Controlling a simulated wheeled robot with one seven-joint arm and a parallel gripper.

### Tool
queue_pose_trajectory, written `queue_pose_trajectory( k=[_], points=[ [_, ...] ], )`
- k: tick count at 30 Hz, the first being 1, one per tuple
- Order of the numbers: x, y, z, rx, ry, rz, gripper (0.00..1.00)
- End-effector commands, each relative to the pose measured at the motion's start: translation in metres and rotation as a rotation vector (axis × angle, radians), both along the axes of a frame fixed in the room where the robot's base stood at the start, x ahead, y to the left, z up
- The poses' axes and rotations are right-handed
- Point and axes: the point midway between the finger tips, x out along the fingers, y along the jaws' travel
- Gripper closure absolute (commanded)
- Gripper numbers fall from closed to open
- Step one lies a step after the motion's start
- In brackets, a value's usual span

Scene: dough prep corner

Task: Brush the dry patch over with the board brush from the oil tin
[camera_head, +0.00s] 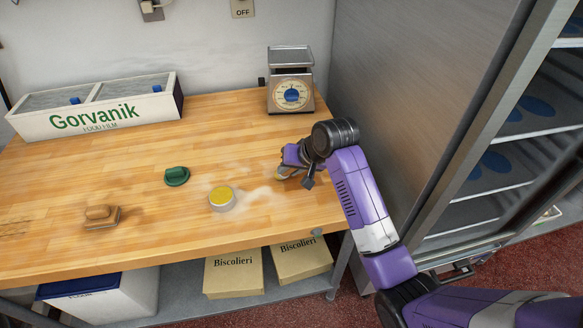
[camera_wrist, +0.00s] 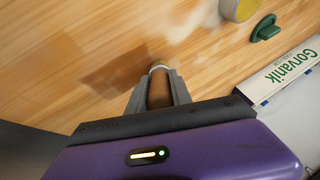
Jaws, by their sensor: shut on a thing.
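My gripper (camera_wrist: 158,88) is shut on a brown, round-handled thing with a pale yellowish end, which looks like the board brush (camera_wrist: 158,95). In the head view my gripper (camera_head: 288,168) is low over the right part of the wooden worktop, and its fingers largely hide the brush. I cannot tell whether the brush touches the wood. A round tin with a yellow top, seemingly the oil tin (camera_head: 221,198), stands left of my gripper; it also shows in the wrist view (camera_wrist: 238,8). A pale, whitish patch (camera_head: 257,194), perhaps the dry patch, lies between tin and gripper.
A green knobbed thing (camera_head: 177,177) and a brown block (camera_head: 101,215) lie on the worktop (camera_head: 140,245) to the left. A white Gorvanik box (camera_head: 95,108) and a scale (camera_head: 290,80) stand at the back. A steel cabinet (camera_head: 420,80) borders the right. Mid-worktop is mostly clear.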

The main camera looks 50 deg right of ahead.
Motion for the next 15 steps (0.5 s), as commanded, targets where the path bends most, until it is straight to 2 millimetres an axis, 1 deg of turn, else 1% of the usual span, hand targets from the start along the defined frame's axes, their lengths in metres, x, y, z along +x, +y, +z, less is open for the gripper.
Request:
queue_pose_trajectory(
  k=[10,15],
  points=[
    [-0.0005,-0.0010,-0.0010,0.000,0.000,0.000,1.00],
    [-0.0052,-0.0078,0.0002,0.002,0.001,-0.001,1.00]
  ],
)
